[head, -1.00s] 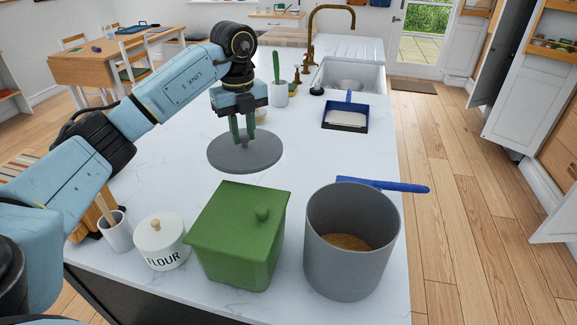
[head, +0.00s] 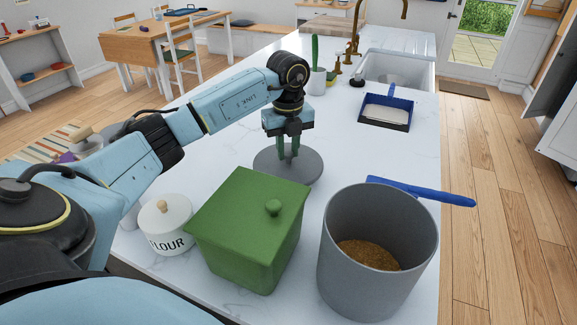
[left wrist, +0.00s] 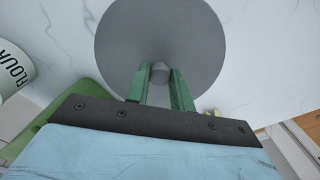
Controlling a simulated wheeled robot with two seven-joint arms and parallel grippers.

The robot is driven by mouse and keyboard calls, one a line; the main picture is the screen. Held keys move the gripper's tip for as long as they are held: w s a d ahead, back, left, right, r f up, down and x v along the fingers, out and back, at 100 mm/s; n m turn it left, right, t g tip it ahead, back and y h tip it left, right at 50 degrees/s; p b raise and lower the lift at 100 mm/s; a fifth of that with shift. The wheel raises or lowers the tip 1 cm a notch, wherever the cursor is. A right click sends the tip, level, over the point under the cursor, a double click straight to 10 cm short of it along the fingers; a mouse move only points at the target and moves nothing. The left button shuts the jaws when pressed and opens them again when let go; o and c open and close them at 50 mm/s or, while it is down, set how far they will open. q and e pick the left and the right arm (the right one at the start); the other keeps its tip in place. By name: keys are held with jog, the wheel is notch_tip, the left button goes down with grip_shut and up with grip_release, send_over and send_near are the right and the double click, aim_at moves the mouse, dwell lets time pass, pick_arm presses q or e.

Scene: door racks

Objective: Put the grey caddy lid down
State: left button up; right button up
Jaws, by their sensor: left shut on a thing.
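The grey caddy lid (head: 305,170) is a flat round disc at the middle of the white counter, behind the green lidded box. It looks level and at or just above the counter; I cannot tell whether it touches. My left gripper (head: 287,155) points down over its centre, shut on the lid's small knob. In the left wrist view the lid (left wrist: 160,35) fills the upper middle, and the gripper's green fingers (left wrist: 160,85) stand either side of the round knob (left wrist: 160,72). The open grey caddy (head: 372,275) with brown contents stands at the front right. My right gripper is not in view.
The green box (head: 245,240) and white flour jar (head: 166,225) stand in front of the lid. A blue scoop (head: 420,190) lies behind the caddy. A blue dustpan (head: 386,110) and a white pot (head: 317,82) stand farther back. Bare counter (head: 365,150) lies right of the lid.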

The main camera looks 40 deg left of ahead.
aim_at(289, 161)
pick_arm(q)
jog(key=shift+w+f, duration=0.1)
jog(key=shift+f, duration=2.15)
jog(key=shift+f, duration=0.15)
jog(key=o, duration=1)
notch_tip(289, 161, up, 12)
jog(key=shift+r, duration=0.15)
jog(key=shift+p, duration=0.3)
